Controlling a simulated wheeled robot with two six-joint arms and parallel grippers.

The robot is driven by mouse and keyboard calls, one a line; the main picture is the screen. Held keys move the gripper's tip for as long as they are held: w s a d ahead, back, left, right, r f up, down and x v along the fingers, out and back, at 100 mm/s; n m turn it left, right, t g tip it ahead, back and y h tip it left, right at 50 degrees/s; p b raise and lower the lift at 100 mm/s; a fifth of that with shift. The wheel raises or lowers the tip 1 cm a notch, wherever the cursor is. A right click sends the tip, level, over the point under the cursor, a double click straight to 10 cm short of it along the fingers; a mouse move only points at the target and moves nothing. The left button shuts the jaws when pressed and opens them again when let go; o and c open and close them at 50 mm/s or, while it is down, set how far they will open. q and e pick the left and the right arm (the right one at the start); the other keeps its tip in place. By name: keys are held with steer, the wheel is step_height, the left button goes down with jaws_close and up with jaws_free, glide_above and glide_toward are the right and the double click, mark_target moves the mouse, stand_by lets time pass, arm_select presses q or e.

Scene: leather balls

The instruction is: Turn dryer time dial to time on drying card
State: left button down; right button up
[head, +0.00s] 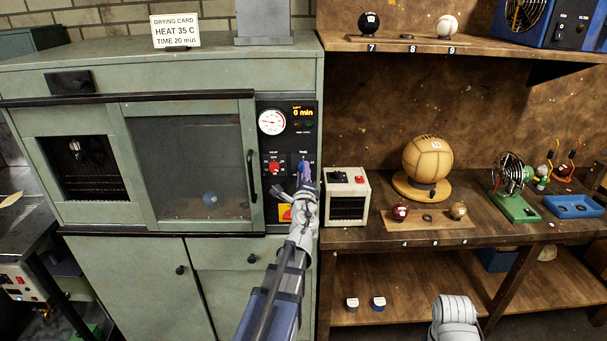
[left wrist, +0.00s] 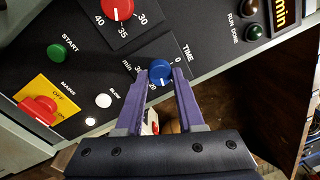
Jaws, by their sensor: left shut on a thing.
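The drying card (head: 176,32) on top of the green dryer (head: 150,225) reads HEAT 35 C, TIME 20 min. The blue time dial (left wrist: 160,71) is on the black control panel (head: 287,135), with 0 and 20 printed around it. My left gripper (left wrist: 161,77) is shut on the dial, a purple finger on each side. In the head view my left gripper (head: 304,180) mostly hides the dial. The dial's pointer is not clear. The orange display (head: 303,112) reads 0 min. My right gripper is not in view.
The red heat dial (left wrist: 118,8) is close by. A green start button (left wrist: 57,50), white button (left wrist: 103,100) and red mains switch (left wrist: 40,109) are on the panel. A blue ball (head: 210,199) shows behind the dryer window. A cream box (head: 347,195) stands right of the dryer.

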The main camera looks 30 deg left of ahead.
arm_select(q)
steer(key=shift+m+h, duration=0.3)
steer(key=shift+m, duration=3.5)
steer(key=c, duration=0.5)
jaws_free()
steer(key=v, duration=0.7)
steer(key=shift+s+d, duration=0.15)
steer(key=shift+s, duration=0.25)
